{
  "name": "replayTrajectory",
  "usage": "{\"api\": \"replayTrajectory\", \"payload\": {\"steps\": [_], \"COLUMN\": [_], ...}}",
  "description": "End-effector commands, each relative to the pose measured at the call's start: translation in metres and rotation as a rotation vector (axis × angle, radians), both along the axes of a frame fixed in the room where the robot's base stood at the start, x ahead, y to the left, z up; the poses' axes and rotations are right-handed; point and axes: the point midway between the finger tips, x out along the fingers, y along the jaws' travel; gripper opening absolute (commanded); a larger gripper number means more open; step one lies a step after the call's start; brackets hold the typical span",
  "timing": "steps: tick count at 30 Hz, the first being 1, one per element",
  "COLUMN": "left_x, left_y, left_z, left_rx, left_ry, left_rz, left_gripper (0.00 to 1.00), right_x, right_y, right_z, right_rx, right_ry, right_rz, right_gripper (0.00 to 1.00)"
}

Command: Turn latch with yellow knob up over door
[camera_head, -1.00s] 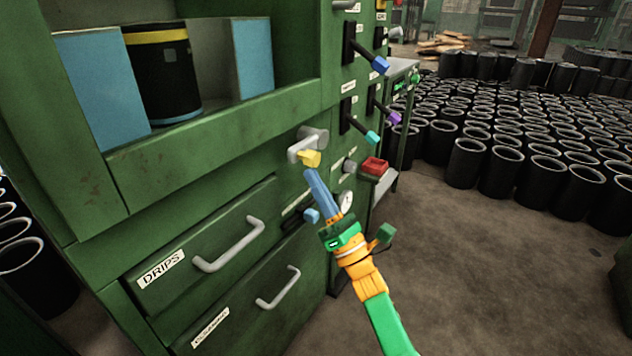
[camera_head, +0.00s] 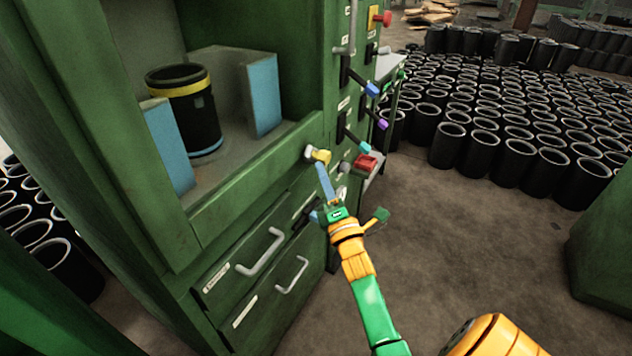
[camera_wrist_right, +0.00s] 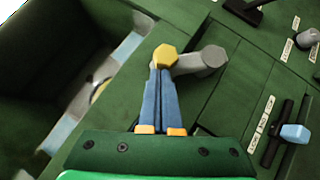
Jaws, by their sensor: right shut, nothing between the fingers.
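The yellow knob (camera_head: 322,156) sits on the end of a grey latch (camera_head: 309,152) on the green cabinet front, just below the open compartment. In the right wrist view the yellow knob (camera_wrist_right: 165,56) is at the left end of the grey latch arm (camera_wrist_right: 203,62), which points sideways there. My right gripper (camera_head: 321,167) is shut and empty. Its blue fingertips (camera_wrist_right: 159,72) are right at the knob's lower side; I cannot tell whether they touch it. No separate door shows clearly. My left gripper is not in view.
The compartment holds a black sleeve (camera_head: 186,112) with a yellow band between blue blocks (camera_head: 263,95). Drawer handles (camera_head: 263,252) are below.

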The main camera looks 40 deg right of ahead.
Motion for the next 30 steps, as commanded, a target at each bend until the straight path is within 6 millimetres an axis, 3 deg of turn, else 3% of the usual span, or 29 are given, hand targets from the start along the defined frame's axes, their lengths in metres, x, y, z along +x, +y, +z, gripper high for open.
{"api": "replayTrajectory", "payload": {"steps": [1, 15, 21, 30], "left_x": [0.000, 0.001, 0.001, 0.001], "left_y": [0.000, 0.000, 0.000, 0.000], "left_z": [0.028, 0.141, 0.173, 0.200], "left_rx": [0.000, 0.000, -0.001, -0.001], "left_ry": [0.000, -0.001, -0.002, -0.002], "left_rz": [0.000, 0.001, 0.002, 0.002], "left_gripper": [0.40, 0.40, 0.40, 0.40], "right_x": [0.001, 0.011, 0.016, 0.022], "right_y": [-0.002, -0.029, -0.042, -0.055], "right_z": [0.020, 0.055, 0.061, 0.063], "right_rx": [0.037, 0.438, 0.576, 0.713], "right_ry": [0.017, 0.184, 0.243, 0.298], "right_rz": [-0.001, -0.001, -0.001, -0.002], "right_gripper": [0.00, 0.00, 0.00, 0.00]}}
